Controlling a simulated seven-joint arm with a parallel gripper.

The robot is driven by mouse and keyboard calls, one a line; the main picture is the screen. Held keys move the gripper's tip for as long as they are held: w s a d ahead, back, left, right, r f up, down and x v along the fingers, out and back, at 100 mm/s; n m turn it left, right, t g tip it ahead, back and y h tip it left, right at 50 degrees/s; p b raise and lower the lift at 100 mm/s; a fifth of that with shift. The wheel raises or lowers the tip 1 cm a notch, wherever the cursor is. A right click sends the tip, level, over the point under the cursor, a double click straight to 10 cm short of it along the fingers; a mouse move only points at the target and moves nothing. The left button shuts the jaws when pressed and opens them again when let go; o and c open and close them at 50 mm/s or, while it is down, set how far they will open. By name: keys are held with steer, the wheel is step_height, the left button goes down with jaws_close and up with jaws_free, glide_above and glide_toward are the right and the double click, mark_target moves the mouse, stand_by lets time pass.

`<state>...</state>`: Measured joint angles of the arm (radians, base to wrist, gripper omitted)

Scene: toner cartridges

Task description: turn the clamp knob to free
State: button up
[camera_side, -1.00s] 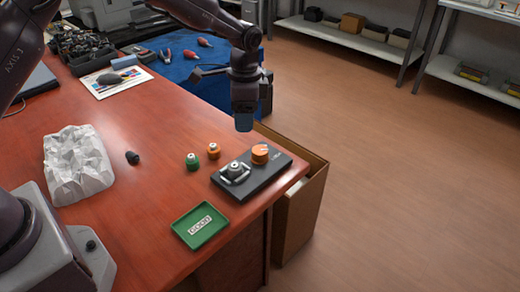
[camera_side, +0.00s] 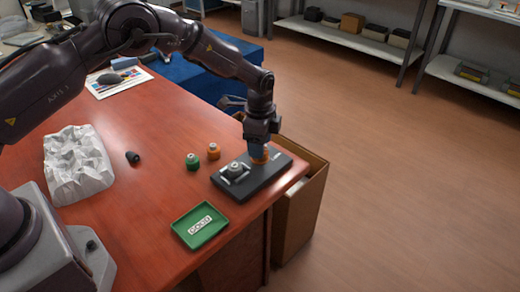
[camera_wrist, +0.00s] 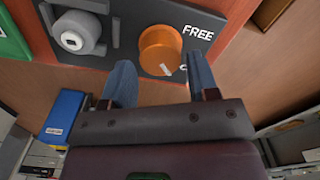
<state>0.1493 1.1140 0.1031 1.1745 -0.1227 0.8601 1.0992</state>
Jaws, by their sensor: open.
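The orange clamp knob (camera_wrist: 160,46) stands on a dark plate (camera_wrist: 122,12) beside the printed word FREE; its white mark points down in the wrist view, away from the word. In the side view the knob (camera_side: 261,158) is mostly hidden by my gripper (camera_side: 258,150), which is right over it, pointing down. In the wrist view my gripper (camera_wrist: 159,66) is open, one blue finger on each side of the knob, with gaps showing. I cannot tell how far down the fingers reach. A grey-white cartridge (camera_wrist: 78,32) sits in the clamp on the same plate.
A green tray (camera_side: 201,226) marked GOOD lies in front of the plate. A green cartridge (camera_side: 192,161), an orange one (camera_side: 214,151) and a small black piece (camera_side: 132,157) stand to the left. An open brown bin (camera_side: 300,205) is beside the table edge.

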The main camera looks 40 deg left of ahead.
steer(key=shift+f, duration=1.25)
steer(key=c, duration=0.6)
steer(key=shift+c, duration=0.2)
